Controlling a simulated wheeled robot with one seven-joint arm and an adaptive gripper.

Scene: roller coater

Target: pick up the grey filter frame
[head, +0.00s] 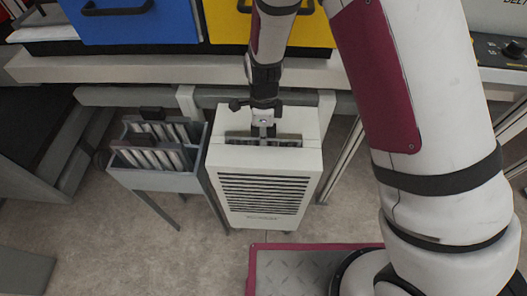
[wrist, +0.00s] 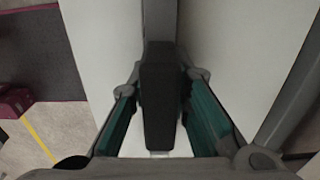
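A grey filter frame (wrist: 160,24) sits in the top slot of a white louvred unit. It shows as a grey strip with a dark handle (wrist: 161,95) in the wrist view; most of it is hidden inside the unit. My gripper (head: 264,128) is above the slot, pointing down. In the wrist view, my gripper (wrist: 162,88) has one teal-padded finger on each side of the dark handle. A gap shows beside the left finger; contact on the right is unclear. The fingers look open around the handle.
The white unit (head: 265,190) stands on the floor below a bench edge (head: 150,69). A grey rack (head: 160,180) with several dark-handled frames stands close to its left. Blue (head: 140,25) and yellow (head: 225,22) bins sit on the bench behind my arm.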

